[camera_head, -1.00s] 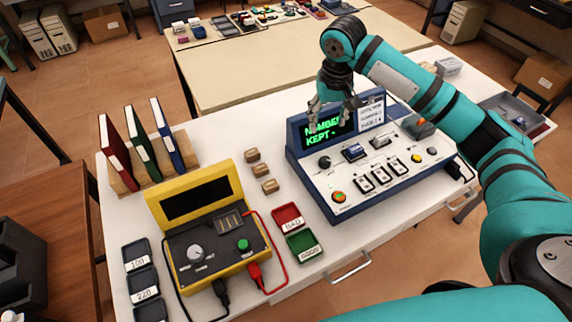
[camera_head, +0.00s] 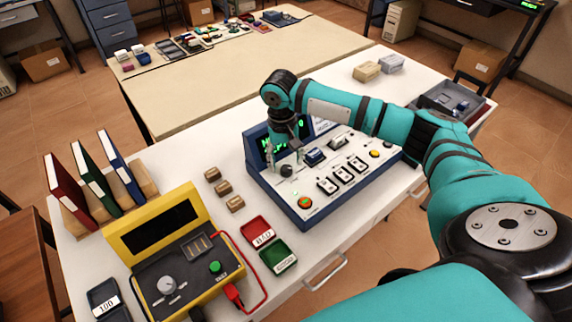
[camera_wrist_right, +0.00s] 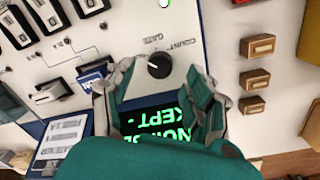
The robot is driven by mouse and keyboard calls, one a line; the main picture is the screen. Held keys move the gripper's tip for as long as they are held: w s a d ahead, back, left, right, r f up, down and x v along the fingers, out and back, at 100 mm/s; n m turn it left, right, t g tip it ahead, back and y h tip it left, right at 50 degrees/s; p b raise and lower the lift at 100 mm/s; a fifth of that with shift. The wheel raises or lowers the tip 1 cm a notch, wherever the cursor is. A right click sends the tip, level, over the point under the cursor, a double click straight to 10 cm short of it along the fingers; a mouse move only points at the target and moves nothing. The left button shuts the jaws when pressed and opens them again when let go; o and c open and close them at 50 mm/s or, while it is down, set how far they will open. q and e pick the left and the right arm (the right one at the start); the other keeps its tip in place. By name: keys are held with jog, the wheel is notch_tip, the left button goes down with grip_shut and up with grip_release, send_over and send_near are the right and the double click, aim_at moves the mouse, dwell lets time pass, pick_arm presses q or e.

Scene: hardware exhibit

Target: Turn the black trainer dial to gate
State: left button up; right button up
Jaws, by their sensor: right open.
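The black trainer dial (camera_head: 287,171) sits on the sloped white panel of the blue trainer box (camera_head: 304,223), near its left side, below the green-lit screen. It also shows in the right wrist view (camera_wrist_right: 159,65), with the labels GATE and COUNT printed beside it. A small pale mark shows on the dial, but I cannot tell for sure which label it points at. My right gripper (camera_wrist_right: 160,80) is open, with its fingers spread on either side of the dial and nothing between them. In the head view the right gripper (camera_head: 284,152) hangs over the screen, just behind the dial. My left gripper is out of view.
A yellow tester (camera_head: 170,215), small wooden blocks (camera_head: 223,188), and red (camera_head: 257,231) and green (camera_head: 274,255) trays stand to the left.

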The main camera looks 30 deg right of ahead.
aim_at(286, 169)
jog(key=shift+f, duration=1.65)
